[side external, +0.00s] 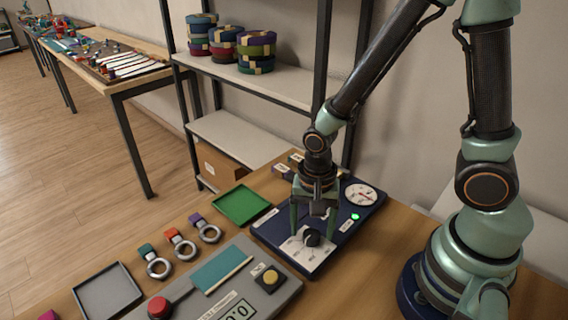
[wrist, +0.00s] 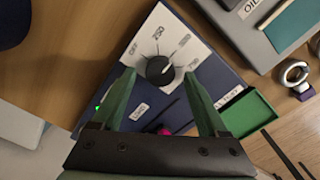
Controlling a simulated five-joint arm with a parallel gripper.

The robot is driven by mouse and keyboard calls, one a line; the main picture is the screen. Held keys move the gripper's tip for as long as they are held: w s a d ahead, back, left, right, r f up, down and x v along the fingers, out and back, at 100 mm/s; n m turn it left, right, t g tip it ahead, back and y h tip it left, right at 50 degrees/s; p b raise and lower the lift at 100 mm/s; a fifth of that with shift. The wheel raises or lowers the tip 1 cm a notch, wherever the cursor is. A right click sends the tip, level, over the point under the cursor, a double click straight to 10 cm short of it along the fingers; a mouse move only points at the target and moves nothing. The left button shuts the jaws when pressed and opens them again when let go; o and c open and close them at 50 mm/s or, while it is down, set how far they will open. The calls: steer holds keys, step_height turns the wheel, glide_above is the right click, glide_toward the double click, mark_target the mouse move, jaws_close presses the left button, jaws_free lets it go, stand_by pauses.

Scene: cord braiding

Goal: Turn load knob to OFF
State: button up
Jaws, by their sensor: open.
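The black load knob (side external: 312,237) sits on a white dial plate at the front of a dark blue panel (side external: 347,238). In the wrist view, the knob (wrist: 160,70) is ringed by printed labels, with OFF (wrist: 133,50) at the upper left and numbers across the top and right. I cannot tell for sure where the knob's pointer aims. My gripper (side external: 312,231) points down over the dial, open and empty. In the wrist view, its green fingers (wrist: 158,77) stand on either side of the knob, with a gap to each side.
The blue panel also carries a round gauge (side external: 361,194) and a lit green lamp (side external: 355,217). A grey console (side external: 277,297) with a red button and display stands in front. A green tray (side external: 241,206), several ringed tags (side external: 182,248) and a grey tray (side external: 107,292) lie to the left.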

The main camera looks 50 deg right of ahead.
steer(key=shift+f, duration=0.25)
jaws_close()
